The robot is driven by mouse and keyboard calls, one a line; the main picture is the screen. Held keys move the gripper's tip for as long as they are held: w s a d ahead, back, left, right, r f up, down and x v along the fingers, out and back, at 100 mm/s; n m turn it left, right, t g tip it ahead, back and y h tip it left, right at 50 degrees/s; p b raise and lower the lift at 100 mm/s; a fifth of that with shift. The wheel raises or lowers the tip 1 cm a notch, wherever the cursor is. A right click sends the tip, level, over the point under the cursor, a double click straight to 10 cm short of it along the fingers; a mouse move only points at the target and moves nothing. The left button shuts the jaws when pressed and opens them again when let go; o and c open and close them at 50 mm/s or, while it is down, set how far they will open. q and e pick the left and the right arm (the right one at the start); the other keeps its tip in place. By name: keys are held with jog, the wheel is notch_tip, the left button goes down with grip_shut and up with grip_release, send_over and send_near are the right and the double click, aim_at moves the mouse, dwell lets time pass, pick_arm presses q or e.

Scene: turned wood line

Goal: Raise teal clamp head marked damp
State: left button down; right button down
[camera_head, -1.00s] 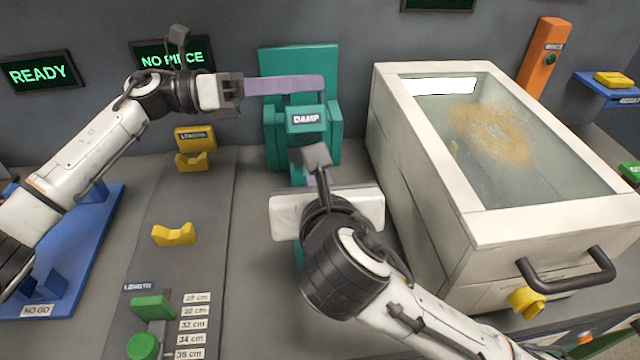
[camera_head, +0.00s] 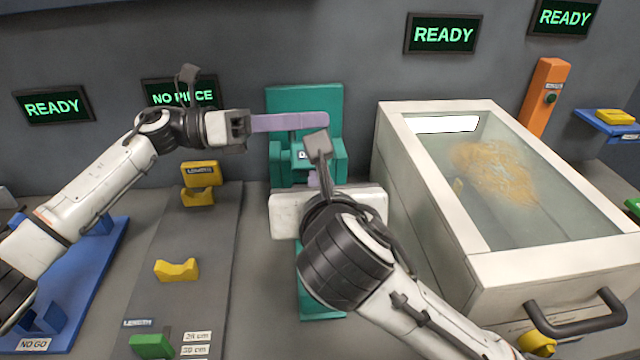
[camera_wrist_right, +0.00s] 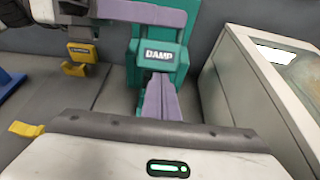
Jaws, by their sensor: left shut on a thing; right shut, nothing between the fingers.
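The teal clamp head marked DAMP (camera_head: 300,157) sits in front of its teal stand (camera_head: 305,98), between two side blocks.
A white glass-topped box (camera_head: 440,240) with a dark handle (camera_head: 580,320) stands close on the right. A grey length board with yellow cradles (camera_head: 177,270) and a blue NO GO rack (camera_head: 75,300) lie left. Screens on the back wall read READY and NO PIECE.

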pick_arm(q)
jog(key=shift+s+f, duration=0.15)
jog(key=shift+s, duration=0.1)
jog(key=c, duration=1.9)
grip_release()
jog(key=shift+s, duration=0.1)
jog(key=shift+o, duration=0.4)
